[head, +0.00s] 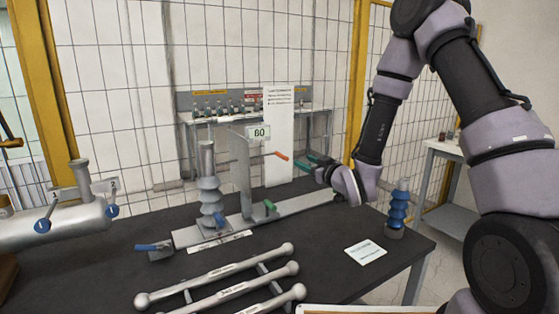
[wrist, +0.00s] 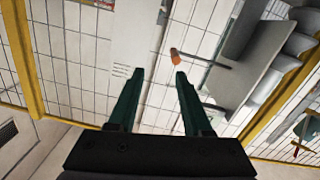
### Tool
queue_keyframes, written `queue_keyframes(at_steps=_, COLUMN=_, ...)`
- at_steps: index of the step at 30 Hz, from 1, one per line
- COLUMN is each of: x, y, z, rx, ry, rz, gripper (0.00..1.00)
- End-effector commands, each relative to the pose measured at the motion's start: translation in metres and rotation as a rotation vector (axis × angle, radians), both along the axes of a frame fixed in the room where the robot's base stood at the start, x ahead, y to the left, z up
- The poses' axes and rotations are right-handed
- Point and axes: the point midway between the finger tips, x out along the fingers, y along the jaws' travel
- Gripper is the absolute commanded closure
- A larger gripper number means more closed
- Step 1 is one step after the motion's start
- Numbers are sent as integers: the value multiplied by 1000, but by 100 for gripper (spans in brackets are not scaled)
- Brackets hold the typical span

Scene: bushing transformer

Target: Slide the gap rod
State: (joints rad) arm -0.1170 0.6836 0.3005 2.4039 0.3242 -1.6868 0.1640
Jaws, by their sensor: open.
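A thin dark rod with an orange grip (head: 281,156) sticks out to the right of an upright grey plate (head: 240,170); I take it for the gap rod. In the wrist view the orange grip (wrist: 175,57) shows just beyond the right fingertip, and the rod runs right to the plate (wrist: 255,60). My gripper (head: 308,162) has green fingers and is right of the grip, apart from it. In the wrist view the fingers (wrist: 158,74) are spread with nothing between them.
The plate stands on a long grey rail (head: 290,206), beside a grey ribbed bushing (head: 209,190). A blue ribbed bushing (head: 398,210) and a white card (head: 366,252) are at right. Several ball-ended bars (head: 220,275) lie in front. A horizontal tank (head: 60,222) is at left.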

Motion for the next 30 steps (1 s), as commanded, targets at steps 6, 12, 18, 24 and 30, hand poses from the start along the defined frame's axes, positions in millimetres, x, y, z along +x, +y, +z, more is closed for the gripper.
queue_keyframes(at_steps=6, x=-9, y=16, z=-13, rx=13, ry=-53, rz=43, gripper=50)
queue_keyframes(at_steps=12, x=11, y=31, z=-12, rx=14, ry=-58, rz=45, gripper=50)
queue_keyframes(at_steps=18, x=44, y=53, z=-12, rx=14, ry=-58, rz=45, gripper=50)
queue_keyframes(at_steps=24, x=68, y=69, z=-12, rx=14, ry=-58, rz=45, gripper=50)
queue_keyframes(at_steps=30, x=78, y=75, z=-12, rx=13, ry=-56, rz=43, gripper=50)
